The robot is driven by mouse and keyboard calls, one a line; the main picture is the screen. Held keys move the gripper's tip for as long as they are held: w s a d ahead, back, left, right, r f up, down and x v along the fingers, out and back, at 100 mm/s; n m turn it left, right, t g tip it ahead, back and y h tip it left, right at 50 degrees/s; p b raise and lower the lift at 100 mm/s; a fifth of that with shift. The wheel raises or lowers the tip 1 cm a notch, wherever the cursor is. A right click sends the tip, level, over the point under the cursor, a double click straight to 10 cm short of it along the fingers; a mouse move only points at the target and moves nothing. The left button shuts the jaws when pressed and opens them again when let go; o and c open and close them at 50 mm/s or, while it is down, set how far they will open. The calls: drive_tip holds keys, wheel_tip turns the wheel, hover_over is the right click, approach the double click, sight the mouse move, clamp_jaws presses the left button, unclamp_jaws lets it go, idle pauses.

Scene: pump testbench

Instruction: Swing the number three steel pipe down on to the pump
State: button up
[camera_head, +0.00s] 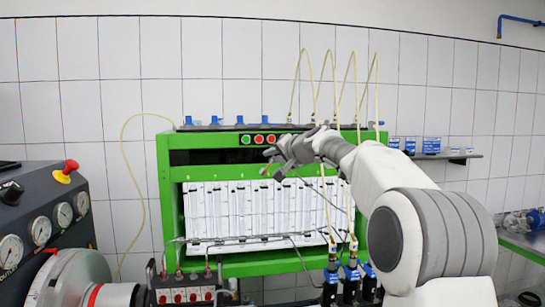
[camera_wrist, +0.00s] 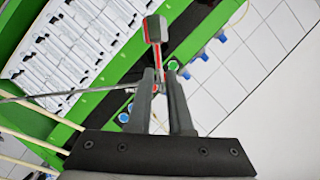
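My gripper (camera_head: 272,163) is raised in front of the upper part of the green test bench. In the wrist view its two fingers (camera_wrist: 160,80) stand close together on a grey end fitting (camera_wrist: 155,29) with red edges. A thin steel pipe (camera_wrist: 70,92) runs from between the fingertips to the left edge. In the head view this raised pipe (camera_head: 328,198) slants down right from my gripper, partly hidden by my arm. The pump (camera_head: 183,295) is at the lower left, with several upright red-marked connections on top. Pipe numbers are not readable.
Other steel pipes (camera_head: 245,239) cross the bench front above the pump. Several blue-topped injectors (camera_head: 350,272) stand right of it, with yellowish hoses (camera_head: 355,75) looping above. A dark control box (camera_head: 40,225) with gauges stands left.

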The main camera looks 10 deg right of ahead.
clamp_jaws()
drive_tip(key=shift+a+f, duration=0.1)
idle(1.2)
